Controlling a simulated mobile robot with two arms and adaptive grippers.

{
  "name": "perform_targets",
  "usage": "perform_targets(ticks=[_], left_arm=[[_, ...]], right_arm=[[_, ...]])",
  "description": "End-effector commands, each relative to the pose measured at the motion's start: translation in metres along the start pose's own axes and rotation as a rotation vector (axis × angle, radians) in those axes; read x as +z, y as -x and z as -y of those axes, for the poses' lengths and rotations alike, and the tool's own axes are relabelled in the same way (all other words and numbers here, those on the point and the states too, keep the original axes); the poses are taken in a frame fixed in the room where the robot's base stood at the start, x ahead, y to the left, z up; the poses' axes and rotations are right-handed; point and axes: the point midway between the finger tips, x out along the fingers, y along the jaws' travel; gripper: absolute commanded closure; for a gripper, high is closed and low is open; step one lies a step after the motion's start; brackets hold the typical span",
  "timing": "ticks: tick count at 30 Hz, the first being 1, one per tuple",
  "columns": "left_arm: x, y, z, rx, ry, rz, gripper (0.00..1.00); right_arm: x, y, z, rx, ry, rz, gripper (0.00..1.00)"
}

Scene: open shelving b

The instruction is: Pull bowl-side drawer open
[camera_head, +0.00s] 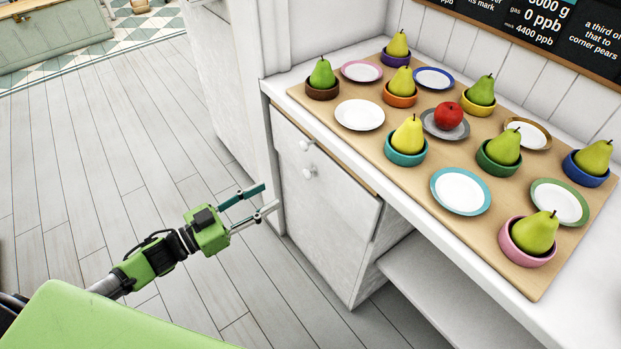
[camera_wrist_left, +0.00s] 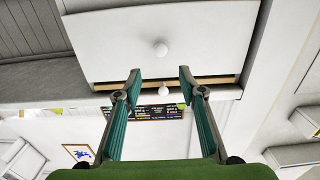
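A white cabinet front (camera_head: 335,215) stands under the counter in the head view. It carries two round white knobs, an upper one (camera_head: 306,145) and a lower one (camera_head: 311,171). A thin brown strip shows along its top edge; I cannot tell whether a drawer is out. My left gripper (camera_head: 271,196) is open and empty, to the left of the knobs and apart from them. In the left wrist view, its open fingers (camera_wrist_left: 160,74) point at the white panel (camera_wrist_left: 110,40), with one knob (camera_wrist_left: 160,49) beyond the fingertips and another (camera_wrist_left: 164,89) between the fingers. My right gripper is out of view.
On the counter, a brown board (camera_head: 300,92) holds plates, several bowls with pears, and a red apple (camera_head: 448,115). A low white shelf (camera_head: 440,285) lies right of the cabinet. The wooden floor (camera_head: 90,170) left of the cabinet is clear.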

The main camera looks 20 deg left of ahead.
Motion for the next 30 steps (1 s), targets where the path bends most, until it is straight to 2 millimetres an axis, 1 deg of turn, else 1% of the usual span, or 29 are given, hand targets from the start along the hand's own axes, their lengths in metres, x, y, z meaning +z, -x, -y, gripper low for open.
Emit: perform_targets(ticks=[1,9,15,18,21,30], left_arm=[[-0.002,-0.011,0.001,0.000,-0.003,-0.005,0.63],[-0.001,-0.066,0.001,-0.002,-0.003,-0.004,0.63],[0.000,-0.099,0.002,-0.003,-0.003,-0.002,0.63],[0.000,-0.110,0.002,-0.003,-0.003,-0.002,0.63],[0.001,-0.116,0.001,-0.003,-0.002,0.001,0.63],[0.001,-0.118,0.001,-0.003,-0.002,0.001,0.63]], right_arm=[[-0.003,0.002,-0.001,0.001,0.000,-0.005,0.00],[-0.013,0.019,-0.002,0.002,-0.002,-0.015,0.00],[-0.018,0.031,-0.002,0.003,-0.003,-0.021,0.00],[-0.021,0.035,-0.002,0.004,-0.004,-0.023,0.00],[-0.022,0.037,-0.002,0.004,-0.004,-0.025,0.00],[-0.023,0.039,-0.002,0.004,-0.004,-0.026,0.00]])
